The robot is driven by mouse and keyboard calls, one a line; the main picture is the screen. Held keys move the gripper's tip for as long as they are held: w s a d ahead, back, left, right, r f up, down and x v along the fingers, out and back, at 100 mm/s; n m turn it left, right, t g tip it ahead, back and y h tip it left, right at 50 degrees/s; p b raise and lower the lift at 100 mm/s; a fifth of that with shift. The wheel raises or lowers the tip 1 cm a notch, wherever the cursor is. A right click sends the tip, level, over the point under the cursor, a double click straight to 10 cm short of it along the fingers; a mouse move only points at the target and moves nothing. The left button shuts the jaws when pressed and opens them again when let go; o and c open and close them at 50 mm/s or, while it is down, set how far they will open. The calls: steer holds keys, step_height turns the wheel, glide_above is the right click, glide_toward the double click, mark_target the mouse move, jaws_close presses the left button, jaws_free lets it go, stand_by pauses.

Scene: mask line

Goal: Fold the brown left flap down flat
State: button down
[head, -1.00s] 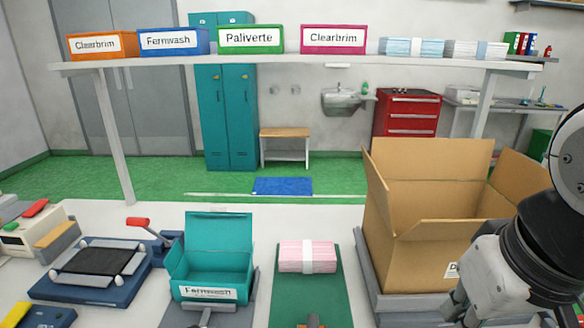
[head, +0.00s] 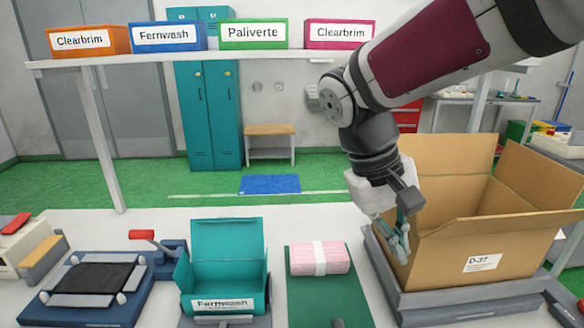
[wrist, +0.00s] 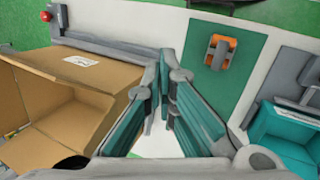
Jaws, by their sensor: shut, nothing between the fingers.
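The brown carton (head: 455,258) stands open at the right, labelled D-37. Its back flap (head: 445,165) and right flap (head: 545,180) stand up, and its front flap (head: 500,222) tilts outward. Its left flap is mostly hidden behind my gripper and wrist, so its exact angle is unclear. My gripper (head: 402,245) is shut and empty, pointing down at the carton's left side; I cannot tell whether it touches. In the wrist view my fingers (wrist: 165,75) meet just right of the carton (wrist: 100,85).
A green mat (head: 335,295) with a pink banded stack (head: 320,258) lies left of the carton. An open teal Fernwash box (head: 222,270) is farther left. A shelf (head: 250,54) with labelled bins spans above. The carton rests on a grey platform (head: 470,301).

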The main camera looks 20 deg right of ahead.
steer(key=w+d+f+m+g+h, duration=0.1)
steer(key=w+g+h, duration=0.1)
steer(key=w+h, duration=0.35)
steer(key=w+d+f+g+h, duration=0.1)
steer(key=w+d+g+h, duration=0.15)
steer(key=w, duration=0.55)
steer(key=w+a+t+h, duration=0.2)
steer(key=w+a+h, duration=0.6)
steer(key=w+h, duration=0.1)
steer(key=f+p+x, duration=0.1)
steer(key=p+x, duration=0.2)
steer(key=x, duration=1)
steer(key=shift+d+m, duration=0.4)
steer(key=shift+d, duration=0.2)
steer(key=shift+d+r+y+p, duration=0.2)
steer(key=shift+d+y+p, duration=0.15)
steer(key=shift+y, duration=0.25)
